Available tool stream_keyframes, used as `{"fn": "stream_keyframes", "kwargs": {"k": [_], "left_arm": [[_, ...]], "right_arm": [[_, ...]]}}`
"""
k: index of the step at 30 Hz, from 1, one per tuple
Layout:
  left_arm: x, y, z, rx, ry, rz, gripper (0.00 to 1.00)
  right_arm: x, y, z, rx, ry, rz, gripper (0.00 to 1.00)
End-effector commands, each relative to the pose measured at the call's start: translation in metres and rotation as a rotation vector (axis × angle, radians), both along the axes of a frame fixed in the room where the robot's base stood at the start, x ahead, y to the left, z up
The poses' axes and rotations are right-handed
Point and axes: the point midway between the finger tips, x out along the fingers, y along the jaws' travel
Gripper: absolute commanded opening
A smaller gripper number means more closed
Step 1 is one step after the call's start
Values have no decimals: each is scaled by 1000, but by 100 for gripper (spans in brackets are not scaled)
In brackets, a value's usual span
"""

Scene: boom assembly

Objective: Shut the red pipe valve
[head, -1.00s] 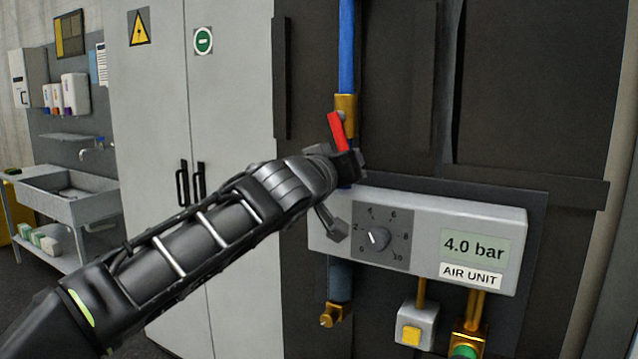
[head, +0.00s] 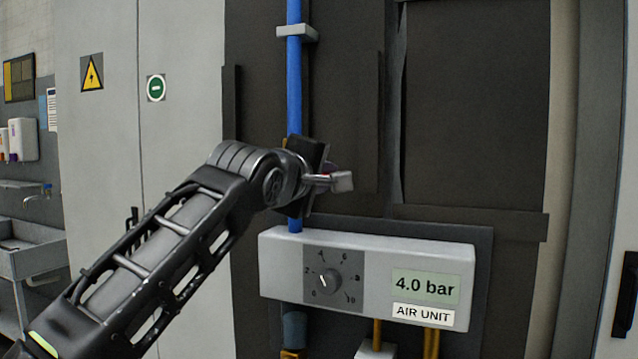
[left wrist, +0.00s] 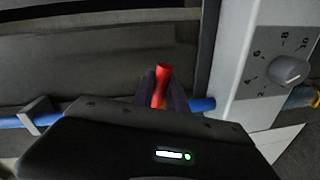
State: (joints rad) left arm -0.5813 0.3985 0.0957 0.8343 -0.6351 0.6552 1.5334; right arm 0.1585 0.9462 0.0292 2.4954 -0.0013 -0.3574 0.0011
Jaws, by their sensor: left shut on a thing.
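The red valve handle (left wrist: 160,85) shows in the left wrist view between the two dark fingers of my left gripper (left wrist: 162,91). There it points across the line of the blue pipe (left wrist: 204,104). In the head view my left gripper (head: 328,180) is in front of the blue pipe (head: 294,90), above the air unit, and is shut on the handle. The gripper hides the valve body. My right gripper is in neither view.
The white air unit (head: 375,252) with its dial (head: 327,283) and 4.0 bar display is just below my left gripper. A pipe clamp (head: 297,33) holds the blue pipe higher up. A grey cabinet (head: 185,45) stands left, with a sink (head: 22,245) beyond it.

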Motion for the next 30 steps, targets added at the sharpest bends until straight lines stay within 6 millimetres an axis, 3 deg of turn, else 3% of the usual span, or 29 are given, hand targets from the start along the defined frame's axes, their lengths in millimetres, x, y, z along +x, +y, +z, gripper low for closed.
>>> {"fn": "stream_keyframes", "kwargs": {"k": [1, 12, 28, 29, 30], "left_arm": [[0, 0, 8, -37, 10, 2, 0], [-1, -1, 23, -227, 88, 3, 0], [-1, -1, 25, -263, 100, 2, 0], [-1, -1, 25, -263, 100, 2, 19], [-1, -1, 25, -263, 100, 2, 22]], "right_arm": [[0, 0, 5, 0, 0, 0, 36], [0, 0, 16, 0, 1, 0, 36], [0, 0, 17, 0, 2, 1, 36], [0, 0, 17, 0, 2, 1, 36], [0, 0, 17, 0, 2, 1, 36]]}}
